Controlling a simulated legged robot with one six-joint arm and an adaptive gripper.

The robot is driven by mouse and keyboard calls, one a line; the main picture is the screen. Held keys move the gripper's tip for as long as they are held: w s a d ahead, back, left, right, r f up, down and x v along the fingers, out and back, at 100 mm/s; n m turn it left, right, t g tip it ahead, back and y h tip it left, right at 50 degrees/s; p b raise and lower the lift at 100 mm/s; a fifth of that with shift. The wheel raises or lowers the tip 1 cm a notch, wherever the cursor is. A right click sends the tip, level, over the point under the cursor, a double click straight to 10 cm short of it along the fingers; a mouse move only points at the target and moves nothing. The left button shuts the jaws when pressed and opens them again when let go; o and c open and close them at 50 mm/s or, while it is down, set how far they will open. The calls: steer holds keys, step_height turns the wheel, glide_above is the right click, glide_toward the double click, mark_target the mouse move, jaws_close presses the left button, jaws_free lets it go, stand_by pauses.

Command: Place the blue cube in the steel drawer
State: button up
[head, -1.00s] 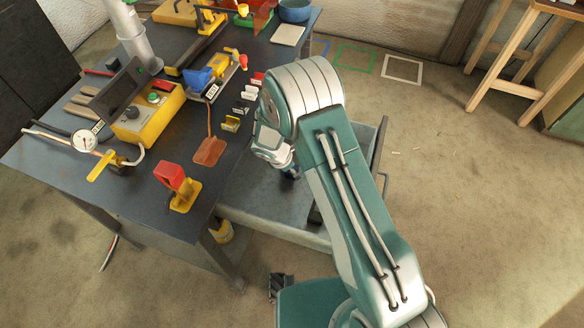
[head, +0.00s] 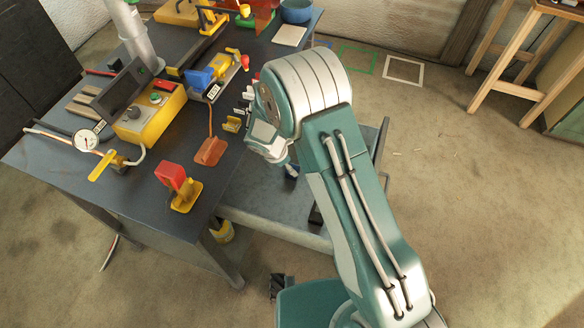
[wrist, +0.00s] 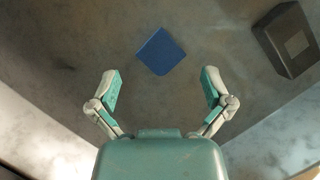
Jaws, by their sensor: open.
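The blue cube (wrist: 161,52) lies on the floor of the open steel drawer (head: 258,196), apart from the drawer walls that show. In the wrist view the cube lies beyond the fingertips, clear of both fingers. In the head view my arm hides most of the fingers and part of the drawer.
A dark block (wrist: 287,40) lies in the drawer right of the cube. The workbench (head: 130,190) left of the drawer carries a yellow control box (head: 150,118), a red and yellow switch (head: 178,187) and an orange paddle (head: 210,150). A wooden stool (head: 520,60) stands far right.

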steer(key=v, duration=0.7)
steer(key=shift+r, duration=0.3)
steer(key=s+d+r+m+y, duration=0.1)
steer(key=s+d+r+m, duration=0.1)
steer(key=d+r+m, duration=0.35)
steer(key=s+d+r+m, duration=0.2)
steer(key=r, duration=0.6)
steer(key=s+d+r+m+y, duration=0.1)
steer(key=s+d+r+m, duration=0.1)
steer(key=d+r+m, duration=0.3)
steer(key=s+d+r+m+t+y, duration=0.1)
steer(key=s+d+r+m, duration=0.2)
steer(key=s+r+m, duration=0.2)
steer(key=s+d+r+m+t+y, duration=0.1)
steer(key=s+r+m, duration=0.4)
steer(key=s, duration=0.7)
steer(key=shift+s+d+r+m+t, duration=0.35)
steer(key=shift+d+m+t, duration=0.3)
steer(key=shift+d, duration=0.25)
steer(key=shift+w, duration=0.1)
